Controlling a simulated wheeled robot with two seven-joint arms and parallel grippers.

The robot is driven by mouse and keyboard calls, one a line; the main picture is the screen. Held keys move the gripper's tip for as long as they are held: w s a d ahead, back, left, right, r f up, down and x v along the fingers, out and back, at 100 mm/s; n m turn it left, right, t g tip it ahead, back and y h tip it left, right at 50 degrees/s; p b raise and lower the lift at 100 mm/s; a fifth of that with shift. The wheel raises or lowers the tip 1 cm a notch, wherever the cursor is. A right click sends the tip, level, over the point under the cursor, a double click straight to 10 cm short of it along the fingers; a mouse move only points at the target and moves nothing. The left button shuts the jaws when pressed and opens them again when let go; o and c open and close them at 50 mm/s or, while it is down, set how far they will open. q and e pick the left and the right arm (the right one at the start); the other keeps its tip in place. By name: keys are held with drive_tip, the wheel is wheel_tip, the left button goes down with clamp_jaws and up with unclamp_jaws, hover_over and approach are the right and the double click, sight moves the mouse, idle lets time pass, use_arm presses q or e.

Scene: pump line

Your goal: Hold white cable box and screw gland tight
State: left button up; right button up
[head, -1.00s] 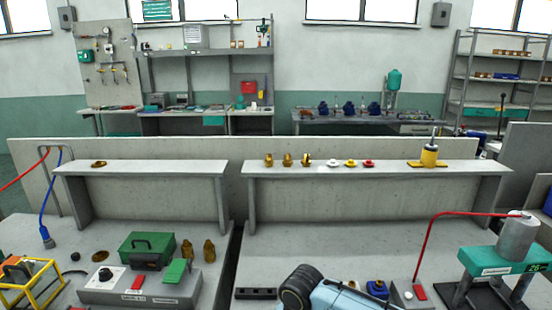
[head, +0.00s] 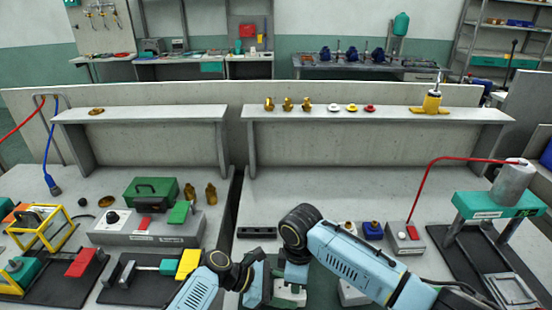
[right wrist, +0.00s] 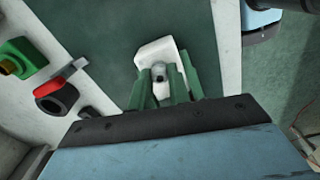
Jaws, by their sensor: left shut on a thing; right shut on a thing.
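The white cable box (head: 290,299) stands at the bottom centre of the head view, mostly covered by my arms. In the right wrist view the box (right wrist: 153,49) sits on a dark green mat, with a small grey gland (right wrist: 159,72) at its near side. My left gripper (head: 274,289) is shut on the box from the left; its fingertips are hard to make out. My right gripper (head: 291,284) points down over the box. In the right wrist view its green fingers (right wrist: 163,84) are shut around the gland.
A grey control box (head: 150,228) with a green case stands to the left. A teal stand (head: 490,204) with a grey cylinder is farther right. Raised shelves (head: 380,115) run behind.

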drive_tip(key=m, duration=0.4)
drive_tip(key=shift+m, duration=0.4)
drive_tip(key=m, duration=0.4)
drive_tip(key=shift+m, duration=0.3)
drive_tip(key=m, duration=0.4)
drive_tip(key=shift+s+f+m, duration=0.1)
drive_tip(key=shift+m, duration=0.3)
drive_tip(key=m, duration=0.5)
drive_tip(key=o, duration=0.8)
drive_tip(key=shift+r, duration=2.05)
